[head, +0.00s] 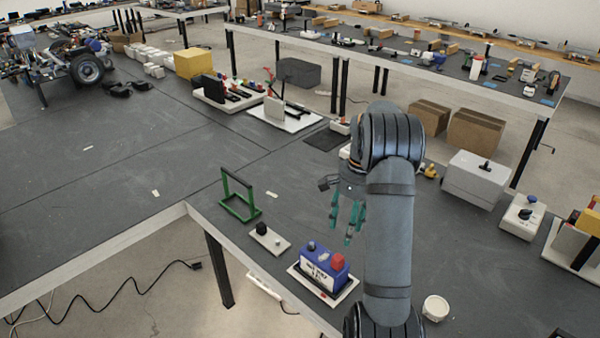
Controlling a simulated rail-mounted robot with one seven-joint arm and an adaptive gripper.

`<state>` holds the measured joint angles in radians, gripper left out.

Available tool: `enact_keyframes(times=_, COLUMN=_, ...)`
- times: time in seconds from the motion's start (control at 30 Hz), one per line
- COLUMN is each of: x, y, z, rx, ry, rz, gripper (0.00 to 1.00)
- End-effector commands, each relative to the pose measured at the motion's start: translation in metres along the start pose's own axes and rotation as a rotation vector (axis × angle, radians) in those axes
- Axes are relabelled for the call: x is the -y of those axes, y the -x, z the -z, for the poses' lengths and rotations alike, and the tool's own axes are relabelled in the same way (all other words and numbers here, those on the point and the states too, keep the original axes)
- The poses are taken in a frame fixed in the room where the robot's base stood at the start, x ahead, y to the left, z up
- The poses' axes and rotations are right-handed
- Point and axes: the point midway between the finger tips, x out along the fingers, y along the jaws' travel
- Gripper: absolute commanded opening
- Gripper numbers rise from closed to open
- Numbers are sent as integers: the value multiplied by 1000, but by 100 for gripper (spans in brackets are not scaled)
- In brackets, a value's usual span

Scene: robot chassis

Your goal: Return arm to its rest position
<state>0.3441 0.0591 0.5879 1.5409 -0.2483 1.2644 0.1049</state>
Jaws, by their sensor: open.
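My arm rises from the bottom of the head view and bends over at the top. My gripper (343,222) hangs downward to the left of the arm, with its teal fingers apart and nothing between them. The part of the gripper nearest the wrist is partly hidden by my arm.
A green frame (240,196) and a small white plate with a black knob (268,237) stand left of the gripper. A white box (477,180) and a round white container (436,308) are to the right. The table at left is largely clear.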

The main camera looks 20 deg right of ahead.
Motion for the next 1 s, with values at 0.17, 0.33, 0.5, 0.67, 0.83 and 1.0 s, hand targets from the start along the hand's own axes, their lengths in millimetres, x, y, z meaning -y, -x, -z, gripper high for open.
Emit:
enact_keyframes(times=0.17, x=0, y=-8, z=-1, rx=3, ry=1, rz=-1, gripper=50)
enact_keyframes(times=0.33, x=0, y=-33, z=-2, rx=6, ry=0, rz=-2, gripper=50)
enact_keyframes(times=0.5, x=-1, y=-68, z=-2, rx=7, ry=0, rz=-3, gripper=50)
enact_keyframes(times=0.67, x=-1, y=-98, z=-1, rx=5, ry=-1, rz=-2, gripper=50)
enact_keyframes(times=0.83, x=0, y=-120, z=-1, rx=2, ry=0, rz=-1, gripper=50)
enact_keyframes(times=1.0, x=1, y=-111, z=-1, rx=-1, ry=0, rz=0, gripper=50)
